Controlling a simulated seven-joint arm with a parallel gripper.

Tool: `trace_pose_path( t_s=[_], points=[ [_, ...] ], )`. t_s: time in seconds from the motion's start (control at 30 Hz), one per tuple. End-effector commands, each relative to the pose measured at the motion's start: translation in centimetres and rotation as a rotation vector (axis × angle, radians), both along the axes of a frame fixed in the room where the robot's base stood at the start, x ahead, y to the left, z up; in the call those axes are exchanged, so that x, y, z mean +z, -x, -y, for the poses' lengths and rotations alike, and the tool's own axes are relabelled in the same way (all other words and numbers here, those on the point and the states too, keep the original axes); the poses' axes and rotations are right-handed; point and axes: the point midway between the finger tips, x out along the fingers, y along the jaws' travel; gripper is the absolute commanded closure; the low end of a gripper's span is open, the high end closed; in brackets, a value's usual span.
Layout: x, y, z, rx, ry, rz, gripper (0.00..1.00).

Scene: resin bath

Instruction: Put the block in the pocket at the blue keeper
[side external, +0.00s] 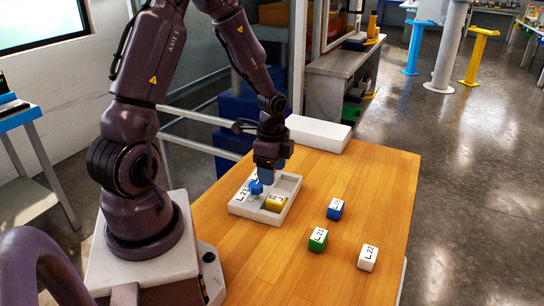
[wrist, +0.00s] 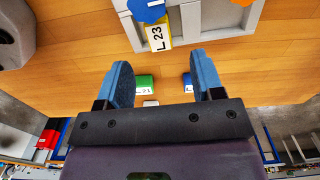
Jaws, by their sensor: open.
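A pale grey tray (side external: 290,187) with pockets lies on the wooden table. A blue keeper (side external: 256,187) stands in it and also shows at the top of the wrist view (wrist: 147,10). A yellow block (side external: 275,204) marked L 23 sits in the tray; in the wrist view it (wrist: 157,38) is close beside the blue keeper. An orange keeper (wrist: 240,2) shows at the wrist view's top edge. My gripper (side external: 268,174) is above the tray's back part, fingers pointing down. In the wrist view its blue fingers (wrist: 164,80) are apart with nothing held between them.
A blue block (side external: 335,209), a green block (side external: 318,239) and a white block (side external: 367,257) stand apart on the table (side external: 375,190), right of the tray. A long white box (side external: 318,133) lies at the back edge.

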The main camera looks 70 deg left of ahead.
Motion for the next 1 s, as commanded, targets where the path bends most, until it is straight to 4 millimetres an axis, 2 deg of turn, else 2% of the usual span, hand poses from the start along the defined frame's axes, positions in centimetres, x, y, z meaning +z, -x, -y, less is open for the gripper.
trace_pose_path(
  t_s=[0.1,0.3,0.37,0.47,0.67,0.8,0.9,1.0],
  points=[
    [2.2,0.0,-0.1,0.002,-0.003,0.003,0.39],
    [4.1,0.0,0.1,0.003,-0.003,0.001,0.39],
    [4.9,-0.1,0.4,0.012,-0.015,0.006,0.39],
    [7.2,-0.3,1.5,0.057,-0.055,0.03,0.39],
    [14.7,0.3,6.6,0.26,-0.13,0.168,0.39],
    [19.1,2.3,10.7,0.423,-0.093,0.3,0.39],
    [21.4,4.2,13.2,0.527,-0.022,0.381,0.39],
    [22.8,5.9,15.0,0.606,0.06,0.432,0.39]
  ],
)
